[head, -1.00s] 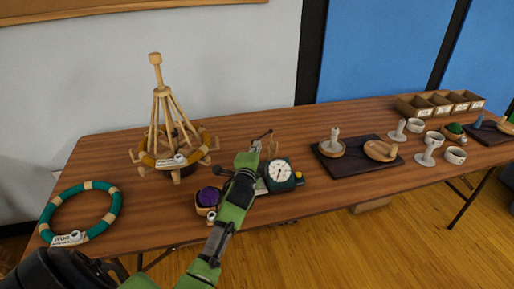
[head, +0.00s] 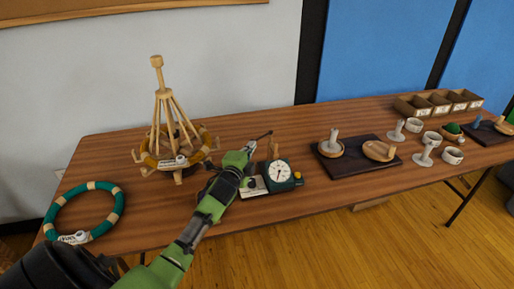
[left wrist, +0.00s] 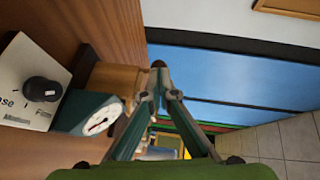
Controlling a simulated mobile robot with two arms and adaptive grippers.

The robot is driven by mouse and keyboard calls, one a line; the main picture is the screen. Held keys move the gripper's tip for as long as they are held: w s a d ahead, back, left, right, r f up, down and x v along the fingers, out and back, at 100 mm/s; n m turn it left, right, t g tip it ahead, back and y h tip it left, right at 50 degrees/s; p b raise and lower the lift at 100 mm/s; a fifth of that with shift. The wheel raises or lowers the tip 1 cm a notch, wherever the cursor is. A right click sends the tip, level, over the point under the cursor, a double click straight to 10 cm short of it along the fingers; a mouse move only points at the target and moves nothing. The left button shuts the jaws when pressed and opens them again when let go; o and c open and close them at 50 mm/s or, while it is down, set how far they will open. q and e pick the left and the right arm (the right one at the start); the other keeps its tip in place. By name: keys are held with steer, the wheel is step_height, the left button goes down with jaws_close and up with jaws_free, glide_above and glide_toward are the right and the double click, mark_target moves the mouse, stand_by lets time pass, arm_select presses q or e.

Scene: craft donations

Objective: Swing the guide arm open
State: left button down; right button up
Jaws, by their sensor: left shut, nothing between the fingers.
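The yarn meter (head: 279,173) is a dark teal box with a white round dial, near the middle of the table. A pale labelled plate (head: 253,187) with a black knob is on its left side. A thin dark rod with a knobbed end (head: 265,135), seemingly the guide arm, shows just beyond my left fingertips; I cannot tell whether they touch it. My left gripper (head: 248,149) is shut and empty, just left of and behind the dial. In the left wrist view the meter (left wrist: 92,112) is left of the shut fingers (left wrist: 158,94). My right gripper is not visible.
A wooden yarn swift (head: 166,112) stands at the left rear. A teal-and-tan ring (head: 118,203) lies at the front left. A dark tray (head: 348,168) with wooden pieces is right of the meter. White cups and a divided box (head: 412,106) are farther right. The table behind the meter is clear.

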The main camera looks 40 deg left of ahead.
arm_select(q)
steer(key=w+a, duration=0.1)
steer(key=a, duration=0.4)
steer(key=shift+w+a, duration=0.3)
steer(key=shift+a, duration=0.1)
stand_by(0.6)
